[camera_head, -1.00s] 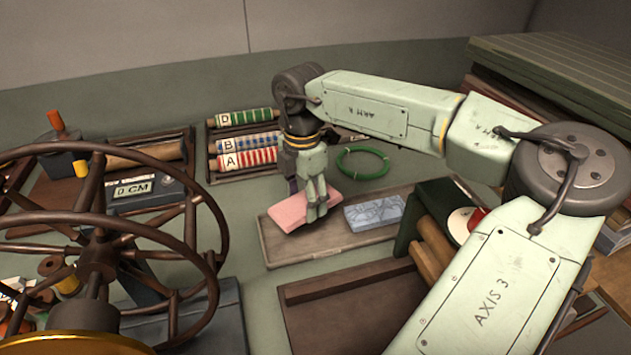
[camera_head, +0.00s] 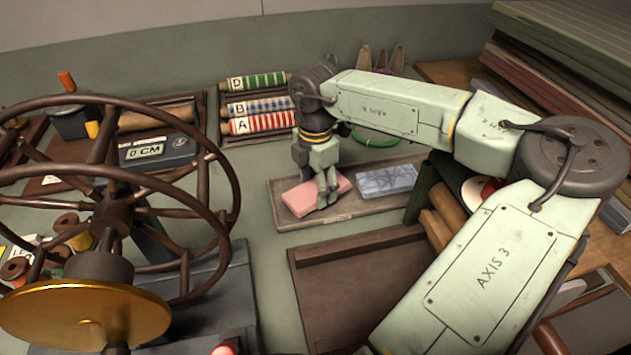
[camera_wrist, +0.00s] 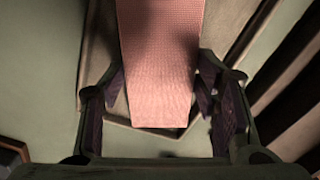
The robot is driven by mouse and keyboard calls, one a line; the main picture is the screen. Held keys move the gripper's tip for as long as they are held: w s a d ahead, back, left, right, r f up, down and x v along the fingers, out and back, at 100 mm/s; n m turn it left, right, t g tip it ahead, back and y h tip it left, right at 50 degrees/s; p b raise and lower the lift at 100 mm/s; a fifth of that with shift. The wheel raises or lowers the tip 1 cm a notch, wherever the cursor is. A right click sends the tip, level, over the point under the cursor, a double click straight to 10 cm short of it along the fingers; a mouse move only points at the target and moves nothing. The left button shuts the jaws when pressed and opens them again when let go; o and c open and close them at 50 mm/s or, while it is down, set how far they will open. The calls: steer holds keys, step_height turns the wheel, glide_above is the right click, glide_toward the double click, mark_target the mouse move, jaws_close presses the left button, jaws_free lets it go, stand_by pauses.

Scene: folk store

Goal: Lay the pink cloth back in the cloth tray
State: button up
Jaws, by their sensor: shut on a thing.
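The pink cloth (camera_head: 302,198) is a flat, folded slab at the left end of the shallow brown cloth tray (camera_head: 385,203). It lies low, within or just over the tray; I cannot tell whether it rests on the floor of the tray. My gripper (camera_head: 328,197) points down and is shut on the cloth near its right part. In the wrist view the pink cloth (camera_wrist: 160,65) runs between the dark finger pads. A grey-blue patterned cloth (camera_head: 387,180) lies in the right part of the tray, beside the pink one.
A dark, empty wooden tray (camera_head: 350,285) stands in front of the cloth tray. Ribbon rolls (camera_head: 262,123) in a rack stand behind left, and a green ring (camera_head: 375,139) lies behind. A large spoked wheel (camera_head: 225,225) fills the left. Green counter shows between wheel and trays.

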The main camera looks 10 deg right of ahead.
mark_target(315, 189)
steer(key=shift+f+b, duration=0.6)
steer(key=shift+b, duration=0.05)
steer(key=o, duration=1.3)
steer(key=shift+o, duration=0.2)
steer(key=shift+r, duration=0.15)
step_height(315, 189, up, 12)
